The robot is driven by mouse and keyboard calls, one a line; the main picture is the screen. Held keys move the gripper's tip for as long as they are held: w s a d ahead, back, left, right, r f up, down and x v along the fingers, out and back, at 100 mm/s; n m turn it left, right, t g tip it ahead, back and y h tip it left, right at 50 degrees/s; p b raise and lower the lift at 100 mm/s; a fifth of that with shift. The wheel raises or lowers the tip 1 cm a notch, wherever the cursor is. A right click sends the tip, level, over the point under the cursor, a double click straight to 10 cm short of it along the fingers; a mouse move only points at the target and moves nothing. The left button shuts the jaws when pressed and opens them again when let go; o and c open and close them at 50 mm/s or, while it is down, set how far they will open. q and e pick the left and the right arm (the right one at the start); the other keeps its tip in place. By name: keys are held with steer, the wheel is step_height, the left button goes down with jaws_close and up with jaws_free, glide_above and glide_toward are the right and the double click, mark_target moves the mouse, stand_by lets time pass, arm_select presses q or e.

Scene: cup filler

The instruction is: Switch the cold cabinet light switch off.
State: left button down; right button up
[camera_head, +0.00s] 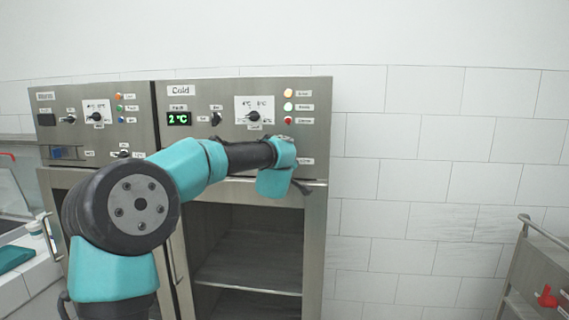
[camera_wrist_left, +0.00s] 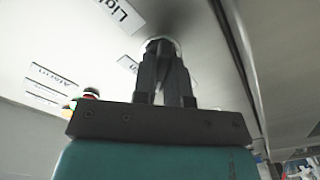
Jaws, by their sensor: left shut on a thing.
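The cold cabinet (camera_head: 318,110) stands in the middle of the head view, with a "Cold" label and a display reading 2 °C. My left arm reaches across its control panel, and my left gripper is mostly hidden behind my own wrist there. In the left wrist view my left gripper (camera_wrist_left: 163,50) has its fingers close together at the panel, shut on the light switch. A pale round rim (camera_wrist_left: 176,41) of the switch shows behind the fingertips; the rest is hidden. A partly cut-off "Light" label (camera_wrist_left: 122,13) is beside it. My right gripper is not in view.
Another cabinet (camera_head: 85,92) adjoins on the left. Below the panel, a shelf (camera_head: 250,277) shows inside. A metal cart (camera_head: 540,265) stands at right, with clear wall between.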

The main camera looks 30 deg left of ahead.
arm_select(q)
steer(key=n, duration=0.4)
steer(key=shift+a+f+n, duration=0.1)
steer(key=shift+n, duration=0.2)
steer(key=n, duration=0.5)
steer(key=shift+f, duration=0.1)
steer(key=c, duration=1.2)
jaws_free()
steer(key=shift+o, duration=0.2)
steer(key=shift+s, duration=0.1)
steer(key=v, duration=1.7)
steer(key=shift+s, duration=0.2)
steer(key=shift+w+f, duration=0.1)
steer(key=shift+f, duration=0.05)
